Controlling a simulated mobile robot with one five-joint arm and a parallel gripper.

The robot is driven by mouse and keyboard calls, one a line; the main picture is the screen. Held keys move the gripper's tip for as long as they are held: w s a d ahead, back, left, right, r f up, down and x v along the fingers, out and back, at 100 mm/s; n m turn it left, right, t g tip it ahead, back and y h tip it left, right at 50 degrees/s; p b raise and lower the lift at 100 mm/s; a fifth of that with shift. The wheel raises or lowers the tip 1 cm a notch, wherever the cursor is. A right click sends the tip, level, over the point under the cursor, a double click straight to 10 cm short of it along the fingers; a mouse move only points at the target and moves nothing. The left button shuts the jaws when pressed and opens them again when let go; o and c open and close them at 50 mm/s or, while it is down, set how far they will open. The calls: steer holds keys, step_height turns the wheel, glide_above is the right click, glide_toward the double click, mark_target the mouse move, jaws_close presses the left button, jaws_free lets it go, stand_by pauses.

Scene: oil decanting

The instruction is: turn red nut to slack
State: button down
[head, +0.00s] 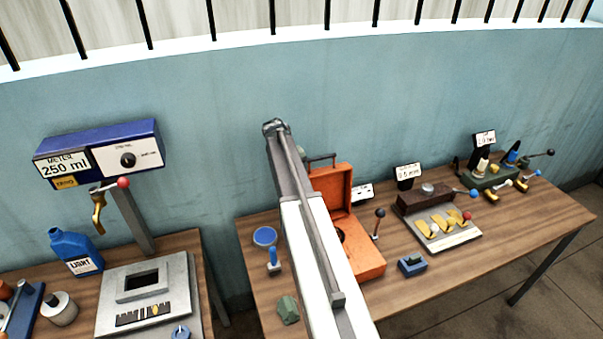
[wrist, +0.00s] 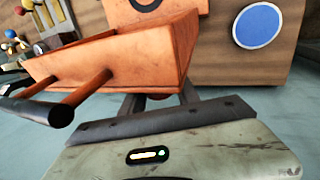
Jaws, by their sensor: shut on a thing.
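My gripper (wrist: 160,98) shows in the wrist view as two dark fingers just below the orange case. It is shut on a small reddish piece (wrist: 160,96), mostly hidden by the fingers and the case. I cannot tell for certain that this piece is the red nut. The orange case (head: 369,257) stands open on the right bench, its lid raised. In the wrist view its tilted orange wall (wrist: 130,55) and dark-gripped handle (wrist: 38,108) fill the left and middle, close to my gripper. In the head view my arm hides the gripper and part of the case.
A blue disc (head: 265,237), a green block (head: 288,309) and a small blue block (head: 412,265) lie around the case. A dark ball-topped lever (head: 379,213) stands right of it. A plate with yellow pieces (head: 448,238) is farther right. The bench's front right is clear.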

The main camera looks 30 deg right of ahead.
steer(key=y+p, duration=0.1)
steer(key=y, duration=0.2)
steer(key=shift+t, duration=0.4)
steer(key=shift+m+t+y+b, duration=0.3)
steer(key=shift+m+y, duration=0.1)
steer(key=shift+y, duration=1)
steer(key=c, duration=0.9)
jaws_free()
steer(key=shift+a, duration=0.1)
steer(key=r+p, duration=0.2)
steer(key=d+r+p, duration=0.1)
steer(key=r+p, duration=0.5)
steer(key=shift+d, duration=0.3)
steer(key=shift+f, duration=0.15)
